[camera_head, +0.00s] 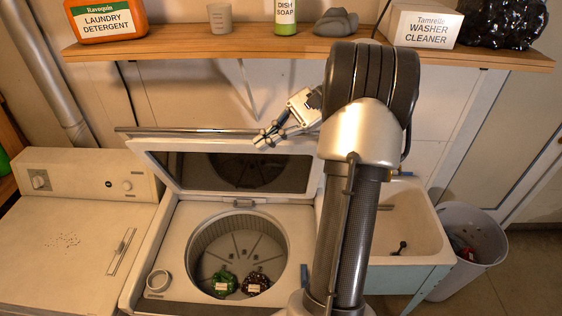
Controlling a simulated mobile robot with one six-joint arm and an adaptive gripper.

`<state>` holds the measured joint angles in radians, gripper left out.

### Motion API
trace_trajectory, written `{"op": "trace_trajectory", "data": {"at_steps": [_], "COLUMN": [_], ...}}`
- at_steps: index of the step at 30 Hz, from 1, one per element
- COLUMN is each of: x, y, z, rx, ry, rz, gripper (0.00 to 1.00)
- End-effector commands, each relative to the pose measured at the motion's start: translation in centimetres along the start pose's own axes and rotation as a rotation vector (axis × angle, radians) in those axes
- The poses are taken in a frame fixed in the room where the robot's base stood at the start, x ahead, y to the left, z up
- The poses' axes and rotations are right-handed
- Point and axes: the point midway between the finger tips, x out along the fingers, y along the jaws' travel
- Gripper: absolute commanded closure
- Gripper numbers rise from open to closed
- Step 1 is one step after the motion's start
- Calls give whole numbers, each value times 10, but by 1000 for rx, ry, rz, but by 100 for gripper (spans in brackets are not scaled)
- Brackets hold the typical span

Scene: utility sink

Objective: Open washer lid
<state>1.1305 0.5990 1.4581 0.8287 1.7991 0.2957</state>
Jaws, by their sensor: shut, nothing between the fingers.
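The washer lid (220,172) stands raised and tilted back behind the washer opening, with a dark panel on its inner side. The washer tub (212,238) is uncovered, and a green item (222,281) and a dark red item (256,283) lie on its floor. My gripper (262,139) is above the lid's upper right edge, pointing left and down, and is shut and empty. It looks close to the lid's top edge, but I cannot tell if it touches. My arm hides the area right of the lid.
A wooden shelf (290,50) above holds laundry detergent (108,20), a cup (220,18), dish soap (285,15) and a washer cleaner box (425,25). A dryer (60,235) stands left. A sink (405,225) and a bin (468,250) are right.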

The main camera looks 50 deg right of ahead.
Motion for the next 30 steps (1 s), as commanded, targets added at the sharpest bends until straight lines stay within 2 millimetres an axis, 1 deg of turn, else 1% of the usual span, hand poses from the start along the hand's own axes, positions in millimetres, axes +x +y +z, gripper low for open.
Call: {"op": "trace_trajectory", "data": {"at_steps": [1, 2, 3, 5, 6, 8, 9, 11, 12, 15, 18, 22, 26, 30], "x": [0, 0, -2, -5, -6, -10, -12, -15, -18, -22, -24, -26, -25, -19], "y": [18, 25, 34, 46, 54, 67, 75, 89, 97, 117, 132, 141, 136, 118], "z": [-4, -4, -3, -2, -2, -3, -4, -7, -9, -14, -18, -19, -20, -24], "rx": [175, 286, 432, 648, 791, 998, 1131, 1316, 1425, 1641, 1775, 1854, 1870, 1869], "ry": [-28, -53, -92, -166, -224, -330, -411, -545, -640, -872, -1064, -1201, -1228, -1222], "rz": [-105, -165, -247, -367, -445, -561, -634, -736, -797, -913, -983, -1016, -1018, -1011], "gripper": [100, 100, 100, 100, 100, 100, 100, 100, 100, 100, 100, 100, 100, 100]}}
